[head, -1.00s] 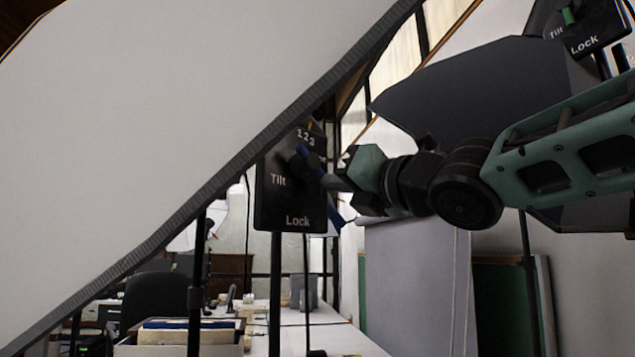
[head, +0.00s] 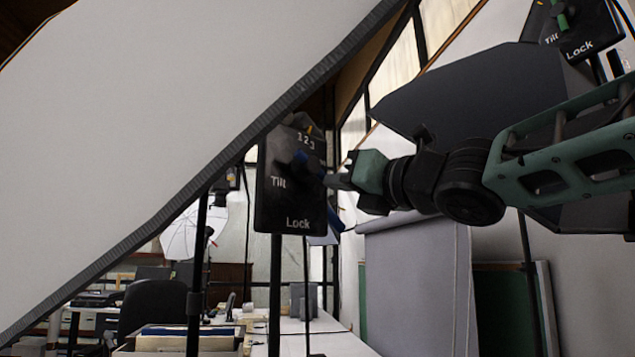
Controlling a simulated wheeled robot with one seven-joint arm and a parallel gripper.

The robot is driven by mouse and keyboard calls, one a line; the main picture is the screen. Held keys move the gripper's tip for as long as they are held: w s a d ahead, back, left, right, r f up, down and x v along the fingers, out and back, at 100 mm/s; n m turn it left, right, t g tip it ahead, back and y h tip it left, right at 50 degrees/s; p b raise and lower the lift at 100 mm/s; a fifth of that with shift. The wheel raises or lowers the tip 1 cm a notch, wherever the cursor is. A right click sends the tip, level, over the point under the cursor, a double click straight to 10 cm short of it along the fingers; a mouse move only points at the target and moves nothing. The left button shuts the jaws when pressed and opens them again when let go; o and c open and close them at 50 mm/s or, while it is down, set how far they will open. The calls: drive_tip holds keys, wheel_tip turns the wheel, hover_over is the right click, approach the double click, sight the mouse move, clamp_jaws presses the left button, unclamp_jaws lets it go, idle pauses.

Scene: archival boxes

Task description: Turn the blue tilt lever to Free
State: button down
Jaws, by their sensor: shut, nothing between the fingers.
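The blue tilt lever (head: 312,166) is on a black control plate (head: 266,208) near the middle of the head view. The plate reads "Tilt" at the left, "Lock" at the bottom and "1 2 3" at the top; no "Free" label is readable. The lever runs from its dark hub down to the right, with blue showing again below my fingers near the plate's right edge. My gripper (head: 332,181) comes from the right, shut and empty. Its fingertips are at the lever and cover its middle; I cannot tell whether they touch it.
A large white panel (head: 150,110) with a grey edge slants across the upper left, close to the plate. A dark angular panel (head: 480,88) is behind my arm. A second plate (head: 583,42) with a green lever is at top right. A desk (head: 325,343) stands below.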

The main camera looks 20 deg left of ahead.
drive_tip(key=shift+w+d+r+n+g+b, duration=0.1)
drive_tip(key=shift+r+n+g+b, duration=0.1)
drive_tip(key=shift+n, duration=0.35)
drive_tip(key=shift+w+r+n+g+b, duration=0.1)
drive_tip(key=shift+n+b, duration=0.05)
drive_tip(key=shift+n, duration=0.4)
drive_tip(key=shift+f, duration=0.1)
